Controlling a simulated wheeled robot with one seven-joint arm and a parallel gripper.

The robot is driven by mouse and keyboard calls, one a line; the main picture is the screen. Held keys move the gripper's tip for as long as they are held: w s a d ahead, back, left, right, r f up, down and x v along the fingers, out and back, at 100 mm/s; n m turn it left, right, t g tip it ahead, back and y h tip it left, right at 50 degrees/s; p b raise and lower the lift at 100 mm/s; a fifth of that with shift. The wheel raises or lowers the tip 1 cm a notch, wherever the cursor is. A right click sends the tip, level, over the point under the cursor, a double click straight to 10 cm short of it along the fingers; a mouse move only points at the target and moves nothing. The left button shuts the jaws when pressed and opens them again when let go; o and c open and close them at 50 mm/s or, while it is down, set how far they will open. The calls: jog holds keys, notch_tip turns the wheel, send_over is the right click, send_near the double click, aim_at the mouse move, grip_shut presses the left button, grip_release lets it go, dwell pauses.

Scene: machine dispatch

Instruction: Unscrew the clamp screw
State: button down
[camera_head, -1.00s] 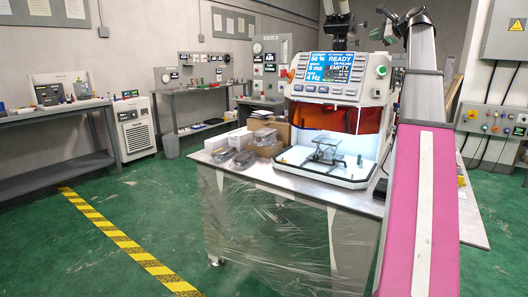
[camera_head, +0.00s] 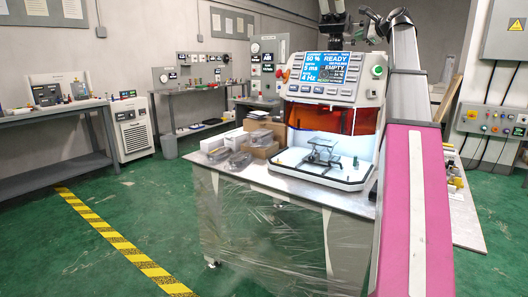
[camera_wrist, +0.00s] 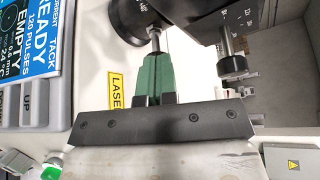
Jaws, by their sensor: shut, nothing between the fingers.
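My gripper (camera_wrist: 155,58) shows in the wrist view with its green fingers together, pointing up the picture, and nothing between them. A short silver pin (camera_wrist: 154,38) with a wider foot sticks out of a black part just beyond the fingertips. I cannot tell whether the fingers touch it. To the right, a silver shaft ends in a black round knob (camera_wrist: 233,67). I cannot tell for sure which is the clamp screw. In the head view the black microscope head (camera_head: 337,20) stands on the welding machine (camera_head: 330,90), with my wrist close to its right.
The machine's lit chamber holds a small lift stand (camera_head: 322,151). Boxes and wrapped parts (camera_head: 238,160) lie on the bench left of it. The machine's display (camera_wrist: 30,35) and a yellow laser label (camera_wrist: 116,95) are close in the wrist view. Floor at left is clear.

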jog(key=shift+w+a, duration=0.3)
jog(key=shift+a, duration=0.15)
dwell(0.4)
jog(key=shift+s+a+f, duration=0.2)
jog(key=shift+s+f, duration=0.05)
jog(key=shift+f, duration=0.4)
dwell(0.4)
jog(key=shift+s+a, duration=0.1)
jog(key=shift+s, duration=0.05)
jog(key=shift+s+a+r, duration=0.15)
jog(key=shift+s+d, duration=0.55)
jog(key=shift+d, duration=0.3)
jog(key=shift+s+d, duration=0.55)
jog(key=shift+d, duration=0.35)
jog(key=shift+s+d, duration=0.55)
jog(key=shift+d, duration=0.3)
jog(key=c, duration=1)
grip_release()
jog(key=shift+o, duration=0.7)
